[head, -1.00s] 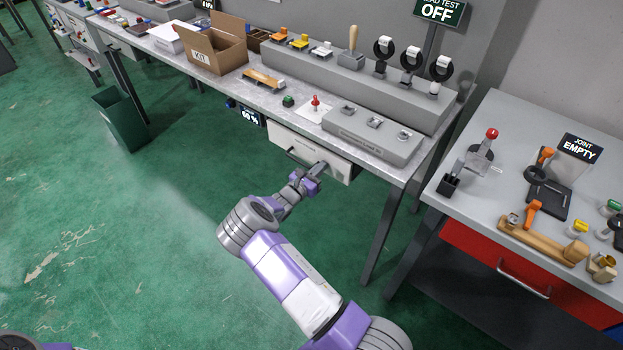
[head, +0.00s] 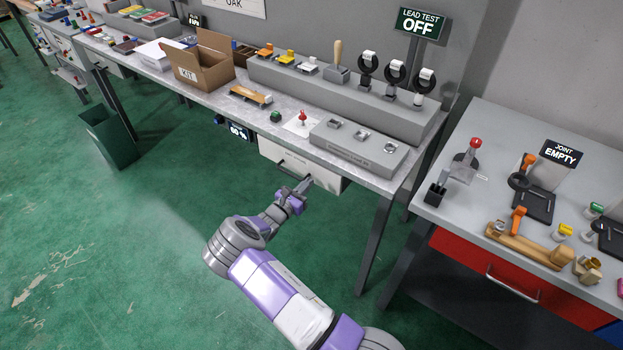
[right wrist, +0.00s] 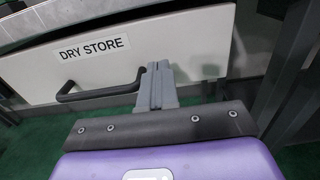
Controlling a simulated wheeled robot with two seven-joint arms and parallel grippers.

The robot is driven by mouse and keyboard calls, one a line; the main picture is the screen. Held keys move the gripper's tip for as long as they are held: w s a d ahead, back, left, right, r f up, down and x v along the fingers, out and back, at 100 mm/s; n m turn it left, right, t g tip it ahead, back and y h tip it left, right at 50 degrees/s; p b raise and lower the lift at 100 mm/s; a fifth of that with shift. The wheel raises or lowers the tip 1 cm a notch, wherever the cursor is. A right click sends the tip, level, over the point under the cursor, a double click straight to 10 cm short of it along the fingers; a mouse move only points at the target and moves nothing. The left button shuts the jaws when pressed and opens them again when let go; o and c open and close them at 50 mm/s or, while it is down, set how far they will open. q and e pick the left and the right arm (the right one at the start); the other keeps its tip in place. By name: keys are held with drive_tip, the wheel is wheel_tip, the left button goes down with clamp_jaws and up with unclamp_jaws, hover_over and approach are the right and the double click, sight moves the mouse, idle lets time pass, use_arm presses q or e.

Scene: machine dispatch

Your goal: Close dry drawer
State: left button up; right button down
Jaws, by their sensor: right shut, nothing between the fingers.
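The dry drawer (head: 290,160) is a white drawer under the middle workbench. In the right wrist view, its front (right wrist: 190,50) carries a "DRY STORE" label and a dark bar handle (right wrist: 100,92). A dark gap and inner edge show above the front, so it stands somewhat open. My right gripper (head: 305,184) is in front of the drawer, towards its right half. In the right wrist view, its fingers (right wrist: 158,68) are together and empty, at the right end of the handle, against or very near the front; contact cannot be told. My left gripper is out of view.
The workbench (head: 225,95) above the drawer bears a cardboard kit box (head: 205,62) and a grey fixture block (head: 358,148). A bench leg (head: 374,245) stands right of my right arm. Another table with a red drawer (head: 480,262) is at right. Green floor is open at left.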

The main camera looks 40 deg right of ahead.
drive_tip(key=p+v, duration=0.1)
drive_tip(key=v, duration=1)
